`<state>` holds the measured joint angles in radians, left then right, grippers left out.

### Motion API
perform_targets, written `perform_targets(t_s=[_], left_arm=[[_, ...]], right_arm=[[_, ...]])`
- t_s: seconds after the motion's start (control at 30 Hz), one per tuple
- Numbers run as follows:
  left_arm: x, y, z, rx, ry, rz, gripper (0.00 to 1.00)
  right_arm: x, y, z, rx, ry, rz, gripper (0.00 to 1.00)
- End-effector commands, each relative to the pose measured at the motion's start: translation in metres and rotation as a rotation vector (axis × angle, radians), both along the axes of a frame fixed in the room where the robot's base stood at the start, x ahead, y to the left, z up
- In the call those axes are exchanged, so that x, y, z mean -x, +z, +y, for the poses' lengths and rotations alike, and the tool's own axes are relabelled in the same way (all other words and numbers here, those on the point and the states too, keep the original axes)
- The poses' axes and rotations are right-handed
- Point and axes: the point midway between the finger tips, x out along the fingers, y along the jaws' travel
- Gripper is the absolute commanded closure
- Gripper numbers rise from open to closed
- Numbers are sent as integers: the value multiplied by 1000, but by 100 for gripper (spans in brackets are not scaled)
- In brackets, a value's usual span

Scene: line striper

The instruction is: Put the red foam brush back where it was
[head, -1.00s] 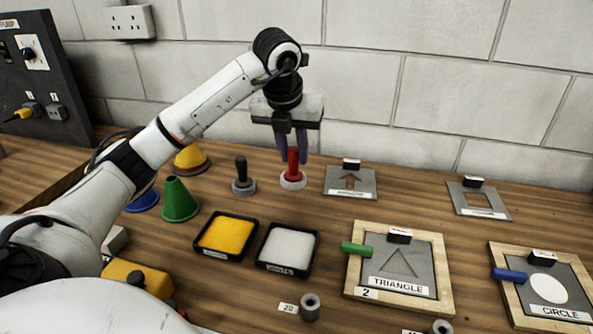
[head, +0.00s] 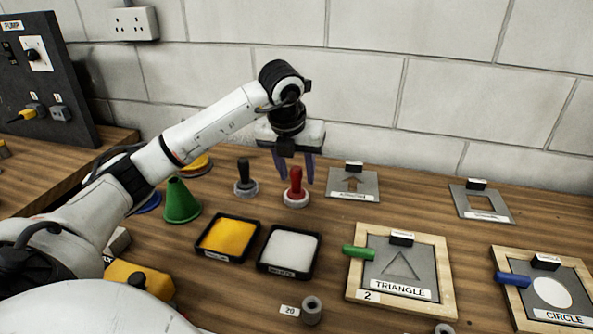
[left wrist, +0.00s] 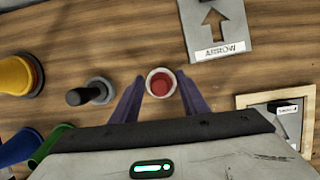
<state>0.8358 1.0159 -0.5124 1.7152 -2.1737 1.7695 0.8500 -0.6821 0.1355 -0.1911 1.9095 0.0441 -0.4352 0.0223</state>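The red foam brush (head: 295,188) stands upright on the wooden table, its red handle up and its pale round base down, to the right of a black-handled brush (head: 245,180). My left gripper (head: 297,178) is just above and around it, with its two purple fingers spread apart on either side of the handle. In the left wrist view the red brush (left wrist: 161,83) lies between the open fingers (left wrist: 160,92), with a gap on each side. My right gripper is not in view.
Yellow (head: 229,235) and white (head: 290,250) paint trays lie in front of the brushes. An arrow stencil (head: 370,188) lies to the right, and the framed triangle stencil (head: 376,270) is nearer. A green cone (head: 180,203) stands to the left.

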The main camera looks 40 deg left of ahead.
Motion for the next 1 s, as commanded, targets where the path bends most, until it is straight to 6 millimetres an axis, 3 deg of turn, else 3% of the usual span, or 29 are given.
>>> perform_targets(t_s=[0.27, 0.73, 1.0], left_arm=[[1, 11, -1, 0, -1, -4, 59], [29, 101, -14, -2, 0, -4, 59], [36, 116, -18, 0, 0, 0, 59]], right_arm=[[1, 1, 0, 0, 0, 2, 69], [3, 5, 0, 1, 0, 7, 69], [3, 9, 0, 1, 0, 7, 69]])
